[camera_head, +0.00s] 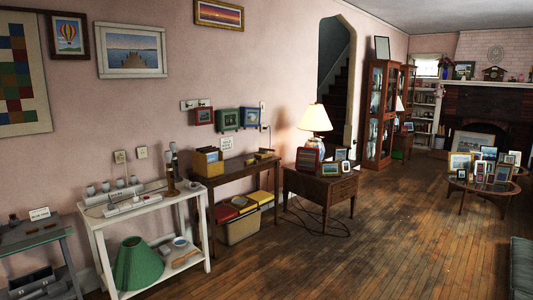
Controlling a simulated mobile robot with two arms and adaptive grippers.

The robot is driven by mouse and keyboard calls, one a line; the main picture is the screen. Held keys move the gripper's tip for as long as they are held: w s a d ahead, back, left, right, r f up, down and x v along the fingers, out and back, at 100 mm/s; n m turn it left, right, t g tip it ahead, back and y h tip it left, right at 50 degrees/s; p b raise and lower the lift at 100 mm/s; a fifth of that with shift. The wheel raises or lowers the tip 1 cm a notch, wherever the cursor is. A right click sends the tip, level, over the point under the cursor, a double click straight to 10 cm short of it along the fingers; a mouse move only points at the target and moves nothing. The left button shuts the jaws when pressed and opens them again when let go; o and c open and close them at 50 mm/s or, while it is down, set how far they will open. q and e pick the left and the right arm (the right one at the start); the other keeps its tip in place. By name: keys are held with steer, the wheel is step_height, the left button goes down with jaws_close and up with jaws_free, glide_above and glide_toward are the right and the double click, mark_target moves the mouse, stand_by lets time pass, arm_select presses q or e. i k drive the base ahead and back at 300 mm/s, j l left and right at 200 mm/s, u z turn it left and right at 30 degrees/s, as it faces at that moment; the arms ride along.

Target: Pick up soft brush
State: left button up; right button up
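I cannot make out the soft brush for certain. A long tan object (185,259) lies on the lower shelf of the white table, too small to identify. Small dark and tan items (257,158) lie on the brown console table (233,169), also too small to name. Dark, long items (40,229) lie on the grey table (62,224) at the far left. Neither of my grippers shows in the head view.
The white table (150,205) bears lamp parts, with a green lampshade (137,264) on its lower shelf. A side table (318,187) holds a lit lamp (315,119) and frames. Cables lie beneath it. A low table (484,187) stands right. The wooden floor (330,260) is open.

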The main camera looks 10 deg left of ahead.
mark_target(262, 150)
steer(key=i+z, duration=0.2)
steer(key=i, duration=4)
